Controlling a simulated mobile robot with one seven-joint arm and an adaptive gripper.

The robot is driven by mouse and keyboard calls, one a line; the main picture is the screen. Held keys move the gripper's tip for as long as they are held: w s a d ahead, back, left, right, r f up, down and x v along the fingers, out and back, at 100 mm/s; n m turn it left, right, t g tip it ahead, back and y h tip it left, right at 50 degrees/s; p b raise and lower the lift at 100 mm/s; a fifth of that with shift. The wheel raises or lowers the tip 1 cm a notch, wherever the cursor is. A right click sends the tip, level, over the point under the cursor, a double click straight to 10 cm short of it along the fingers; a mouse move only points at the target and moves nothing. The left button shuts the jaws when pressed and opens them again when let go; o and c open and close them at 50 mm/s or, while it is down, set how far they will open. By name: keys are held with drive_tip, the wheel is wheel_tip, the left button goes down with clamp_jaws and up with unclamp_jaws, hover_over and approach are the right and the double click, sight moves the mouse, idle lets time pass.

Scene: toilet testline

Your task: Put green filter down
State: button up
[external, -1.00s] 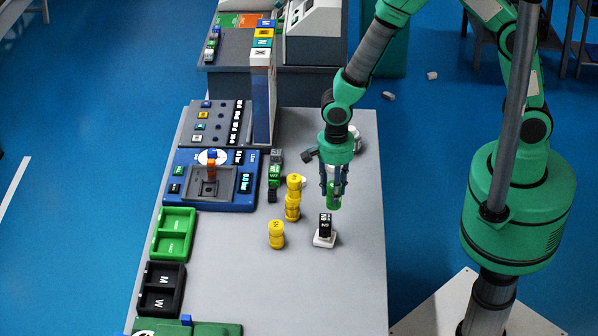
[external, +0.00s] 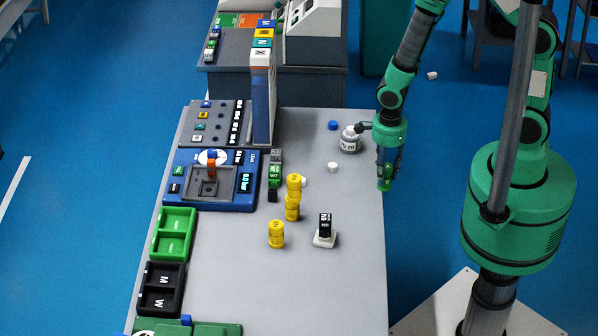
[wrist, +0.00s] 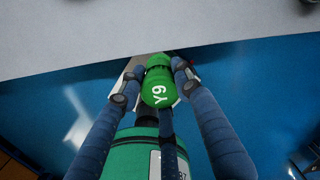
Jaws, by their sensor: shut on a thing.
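The green filter (wrist: 160,92) is a small green cylinder marked "Y9" or "6Y" in the wrist view. My gripper (external: 386,176) is shut on it, and the filter's green end (external: 384,185) shows below the fingers in the external view. In the wrist view my gripper (wrist: 152,78) has a finger on each side of the filter. The filter is held at the right edge of the grey table (external: 340,285). In the wrist view blue floor lies behind it, with the table edge beyond.
Yellow cylinders (external: 292,198) and a black block on a white base (external: 325,232) stand mid-table. A grey-and-white round container (external: 349,140), a blue cap (external: 333,125) and a white piece (external: 333,167) are near my gripper. The table's front right is clear.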

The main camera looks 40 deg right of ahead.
drive_tip(key=shift+a+f, duration=0.1)
drive_tip(key=shift+f, duration=2.2)
drive_tip(key=w+a, duration=0.2)
drive_tip(key=w, duration=0.2)
drive_tip(key=w+a+f, duration=0.1)
drive_tip(key=w+a, duration=0.2)
drive_tip(key=w, duration=0.2)
drive_tip(key=w+a, duration=0.2)
drive_tip(key=w, duration=0.3)
drive_tip(key=shift+w+a+f, duration=0.1)
drive_tip(key=shift+a+f, duration=0.15)
drive_tip(key=shift+f, duration=0.05)
drive_tip(key=shift+f, duration=1.75)
drive_tip(key=shift+f, duration=0.15)
